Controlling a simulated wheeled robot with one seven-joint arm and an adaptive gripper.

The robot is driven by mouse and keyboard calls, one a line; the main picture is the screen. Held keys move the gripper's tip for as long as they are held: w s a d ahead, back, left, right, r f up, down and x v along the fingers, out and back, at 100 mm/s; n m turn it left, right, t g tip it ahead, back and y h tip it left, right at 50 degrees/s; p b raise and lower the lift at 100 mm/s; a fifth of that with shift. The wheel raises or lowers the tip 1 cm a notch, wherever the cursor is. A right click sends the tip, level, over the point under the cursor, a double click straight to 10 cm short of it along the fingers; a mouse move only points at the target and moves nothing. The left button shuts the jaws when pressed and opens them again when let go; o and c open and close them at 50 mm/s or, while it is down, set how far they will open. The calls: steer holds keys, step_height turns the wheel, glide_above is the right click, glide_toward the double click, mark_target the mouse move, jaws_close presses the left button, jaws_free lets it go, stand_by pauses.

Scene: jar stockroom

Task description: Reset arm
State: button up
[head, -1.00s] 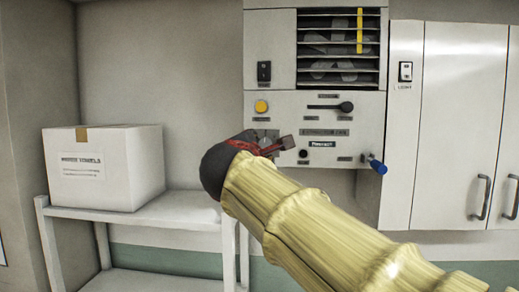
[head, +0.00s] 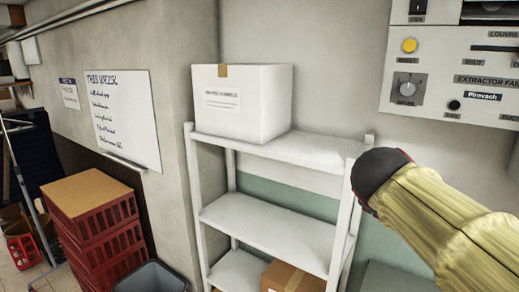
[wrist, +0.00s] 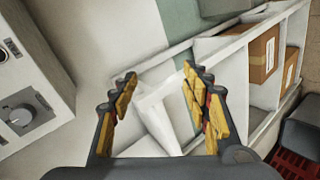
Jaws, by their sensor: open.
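My gripper (wrist: 160,105) is open and empty in the wrist view, its yellow-padded fingers spread apart. Beyond the gap between them are a white shelf post and the wall. In the head view my yellow-sleeved arm reaches in from the lower right. Its dark end is in front of the right edge of the white shelf unit (head: 265,224); the fingers are hidden there. Whether the arm touches the shelf cannot be told.
A white box (head: 243,115) stands on the top shelf, a cardboard box (head: 292,278) lower down. The extractor fan panel (head: 440,85) is at upper right; its knob also shows in the wrist view (wrist: 18,117). Red crates (head: 100,240) and a grey bin (head: 150,278) stand left.

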steer(key=s+a+f+m+g+y+b, duration=0.1)
steer(key=s+a+f+m+y+b, duration=0.1)
steer(key=s+f, duration=0.6)
steer(key=s+a+f+m+g+y+b, duration=0.1)
steer(key=s+f, duration=0.6)
steer(key=f, duration=0.8)
steer(key=s+a+f+m+g+y+b, duration=0.2)
steer(key=s+a+f+m+b, duration=0.3)
steer(key=s+f+b, duration=0.3)
step_height(320, 180, down, 3)
steer(key=shift+s+a+f+y, duration=0.2)
steer(key=shift+s+a+y, duration=0.1)
steer(key=shift+a+y, duration=0.5)
